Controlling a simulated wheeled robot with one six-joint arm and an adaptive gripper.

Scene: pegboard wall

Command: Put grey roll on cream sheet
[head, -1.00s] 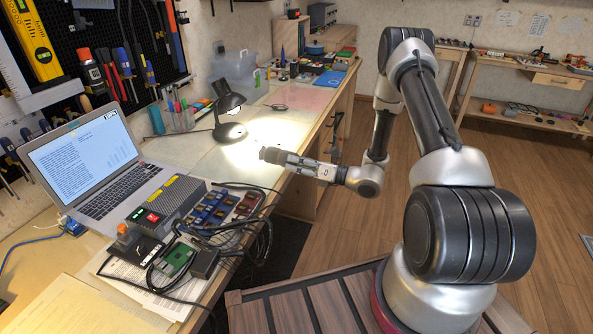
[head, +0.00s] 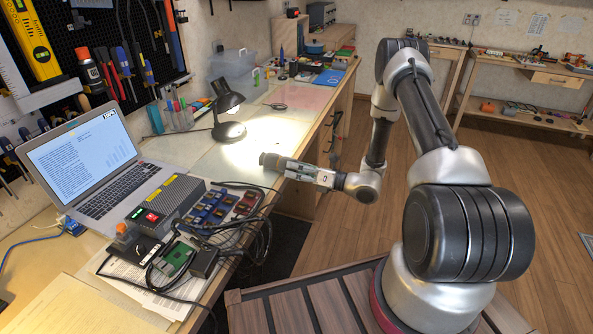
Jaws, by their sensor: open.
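A short dark grey piece, which looks like the grey roll (head: 268,160), is at the tips of my gripper (head: 279,164). My gripper reaches in from the right over the bench's front edge, low and nearly level. Its jaws are open, with the fingers close around or beside the grey piece; I cannot tell whether they touch it. A pale cream sheet (head: 222,162) lies on the bench below the lamp. The grey piece is at this sheet's right side and appears to be at or just above its surface. Its underside is hidden.
A black desk lamp (head: 228,115) stands behind the sheet. A pink mat (head: 300,98) lies farther back. Floor is clear to the right.

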